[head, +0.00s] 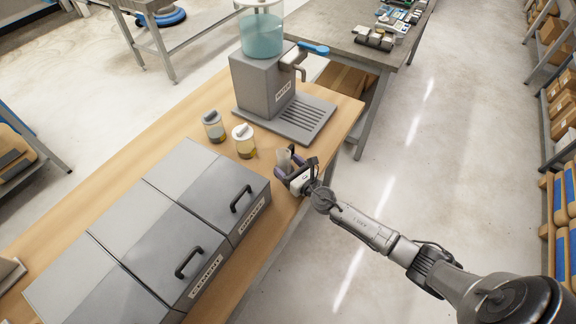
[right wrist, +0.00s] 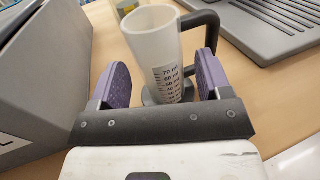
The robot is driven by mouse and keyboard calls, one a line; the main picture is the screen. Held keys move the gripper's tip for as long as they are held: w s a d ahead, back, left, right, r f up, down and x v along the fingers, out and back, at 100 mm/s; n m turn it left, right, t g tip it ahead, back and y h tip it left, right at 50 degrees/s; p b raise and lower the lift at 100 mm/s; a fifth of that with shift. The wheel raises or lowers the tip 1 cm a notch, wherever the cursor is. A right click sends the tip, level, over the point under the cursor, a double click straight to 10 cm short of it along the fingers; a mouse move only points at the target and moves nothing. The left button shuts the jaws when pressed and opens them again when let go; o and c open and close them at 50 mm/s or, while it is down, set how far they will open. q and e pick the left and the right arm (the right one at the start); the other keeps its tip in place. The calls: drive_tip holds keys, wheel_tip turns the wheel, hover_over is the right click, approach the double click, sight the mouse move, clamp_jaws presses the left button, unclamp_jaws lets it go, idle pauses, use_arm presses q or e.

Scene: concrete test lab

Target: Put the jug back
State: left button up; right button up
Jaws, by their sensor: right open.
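The jug (right wrist: 153,45) is a translucent white measuring jug with printed graduations and a dark handle. It stands upright on the wooden bench (head: 338,112). In the head view the jug (head: 286,159) is small and partly hidden by my right gripper (head: 297,175), near the bench's right edge. In the right wrist view my right gripper (right wrist: 163,82) is open, with purple finger pads on either side of the jug. The jug's handle points right, behind the right finger. My left gripper is not in view.
A water dispenser (head: 262,85) with a grey slotted drip tray (head: 300,120) stands beyond the jug. Two small lidded jars (head: 214,127) (head: 244,142) stand left of it. Grey lidded bins (head: 190,215), one labelled cement, fill the near bench. Floor on the right is clear.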

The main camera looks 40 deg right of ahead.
drive_tip(key=s+a+f+m+g+h, duration=0.2)
drive_tip(key=s+m+g+h, duration=0.45)
drive_tip(key=s+m, duration=1.6)
drive_tip(key=s+a+f+m+g+y, duration=0.1)
drive_tip(key=s+a+m+g+y, duration=0.5)
drive_tip(key=s+a+m, duration=0.5)
drive_tip(key=shift+s+a+g+y, duration=0.3)
drive_tip(key=shift+s+g+y, duration=0.05)
drive_tip(key=shift+s+g, duration=0.65)
drive_tip(key=shift+w+m, duration=0.1)
drive_tip(key=shift+m, duration=0.15)
